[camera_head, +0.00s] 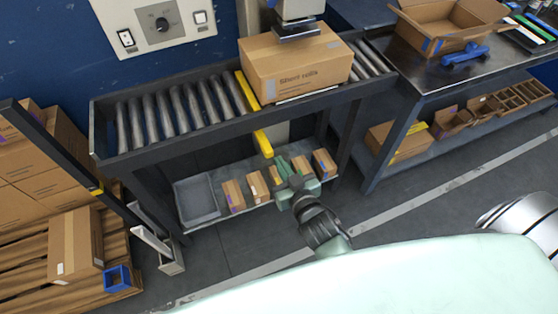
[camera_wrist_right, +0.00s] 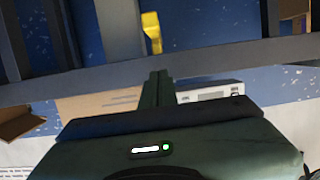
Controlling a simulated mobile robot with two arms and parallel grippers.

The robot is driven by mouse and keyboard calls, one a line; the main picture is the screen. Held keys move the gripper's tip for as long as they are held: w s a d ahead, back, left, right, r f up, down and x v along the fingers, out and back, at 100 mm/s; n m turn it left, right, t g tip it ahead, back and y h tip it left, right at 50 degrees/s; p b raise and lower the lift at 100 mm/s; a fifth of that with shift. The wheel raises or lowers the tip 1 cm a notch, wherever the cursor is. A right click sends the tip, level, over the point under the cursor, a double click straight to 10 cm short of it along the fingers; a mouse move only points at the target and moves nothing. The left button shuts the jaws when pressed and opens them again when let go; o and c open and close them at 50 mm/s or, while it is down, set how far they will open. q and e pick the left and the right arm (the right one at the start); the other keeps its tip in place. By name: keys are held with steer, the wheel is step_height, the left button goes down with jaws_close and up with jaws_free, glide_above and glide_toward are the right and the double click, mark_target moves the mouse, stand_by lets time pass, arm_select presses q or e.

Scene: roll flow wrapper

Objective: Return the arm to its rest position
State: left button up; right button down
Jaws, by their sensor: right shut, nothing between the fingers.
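My right gripper (camera_head: 286,166) shows in the head view in front of the roller conveyor, over the lower shelf with small boxes. Its fingers (camera_wrist_right: 158,90) are together in the right wrist view, with nothing between them. The right arm comes up from the lower middle of the head view, bent at a dark joint. My left gripper is not in view.
A large carton (camera_head: 292,72) stands on the roller conveyor (camera_head: 180,108). Small boxes and a grey tray (camera_head: 197,200) sit on the shelf below. A table (camera_head: 420,72) with an open box (camera_head: 440,22) is right.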

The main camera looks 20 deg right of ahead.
stand_by(0.4)
steer(key=s+f+n+g, duration=0.1)
steer(key=s+f+g, duration=0.35)
steer(key=f, duration=0.75)
steer(key=s+f+g, duration=0.2)
steer(key=s+f, duration=0.5)
steer(key=f, duration=0.6)
steer(key=s+d+f+g, duration=0.2)
steer(key=s+f, duration=0.3)
steer(key=s, duration=0.4)
steer(key=s+d+f+g, duration=0.2)
steer(key=s+f, duration=0.4)
steer(key=s, duration=0.4)
steer(key=s+d+f+n+g, duration=0.1)
steer(key=s+d+f+g, duration=0.1)
steer(key=s+f, duration=0.3)
steer(key=s+g, duration=0.1)
steer(key=s, duration=0.3)
steer(key=shift+s+d+f+g+h, duration=0.25)
steer(key=shift+f+g+h, duration=0.05)
steer(key=shift+g, duration=0.05)
